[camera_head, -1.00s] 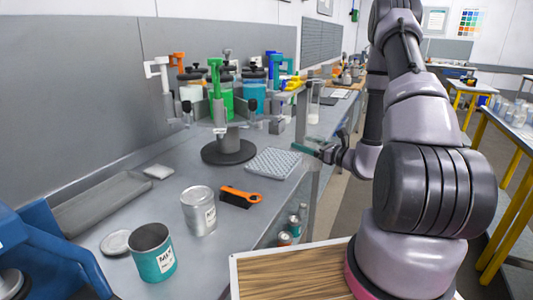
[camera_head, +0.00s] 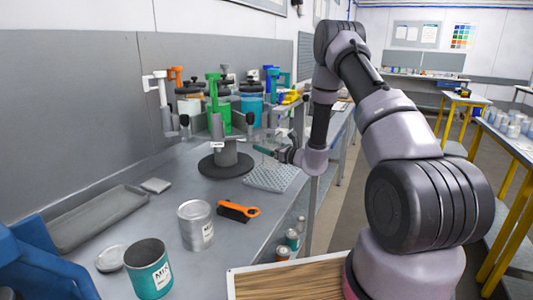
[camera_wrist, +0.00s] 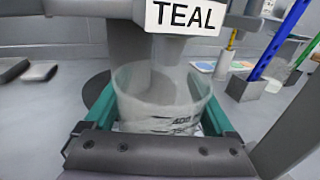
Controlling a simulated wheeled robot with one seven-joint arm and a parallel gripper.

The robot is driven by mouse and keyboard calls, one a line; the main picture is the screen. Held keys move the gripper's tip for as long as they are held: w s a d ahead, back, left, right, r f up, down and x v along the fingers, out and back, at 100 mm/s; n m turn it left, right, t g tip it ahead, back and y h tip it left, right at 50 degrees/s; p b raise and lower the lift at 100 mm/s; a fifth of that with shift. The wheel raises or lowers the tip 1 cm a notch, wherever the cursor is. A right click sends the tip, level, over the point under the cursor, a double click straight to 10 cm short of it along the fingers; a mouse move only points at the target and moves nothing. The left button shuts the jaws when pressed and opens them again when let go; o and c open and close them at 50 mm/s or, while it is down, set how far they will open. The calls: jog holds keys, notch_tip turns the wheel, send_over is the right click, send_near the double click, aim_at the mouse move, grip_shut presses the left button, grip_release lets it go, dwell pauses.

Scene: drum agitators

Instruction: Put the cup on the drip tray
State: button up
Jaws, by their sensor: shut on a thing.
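The cup (camera_wrist: 160,98) is clear, with printed markings, and looks upright in the wrist view. My gripper (camera_wrist: 160,118) is shut on it, with a teal finger along each side. In the head view my gripper (camera_head: 267,151) is above the pale dimpled drip tray (camera_head: 272,180), just right of the dispenser stand. The cup is faint there. In the wrist view a white label reading TEAL (camera_wrist: 186,17) hangs just above and behind the cup. The cup's underside is hidden, so I cannot tell whether it touches anything.
The dispenser stand has a round dark base (camera_head: 212,170) left of the tray. An orange-handled brush (camera_head: 238,211), a closed can (camera_head: 195,226) and an open teal can (camera_head: 148,270) are on the nearer bench. Coloured containers stand behind.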

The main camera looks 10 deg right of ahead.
jog(key=shift+d+f, duration=0.1)
jog(key=shift+f, duration=1.25)
jog(key=shift+f, duration=0.15)
jog(key=o, duration=1)
jog(key=shift+s+d, duration=0.2)
jog(key=shift+s, duration=0.05)
jog(key=v, duration=1.1)
jog(key=shift+s+d, duration=0.1)
jog(key=shift+s, duration=0.1)
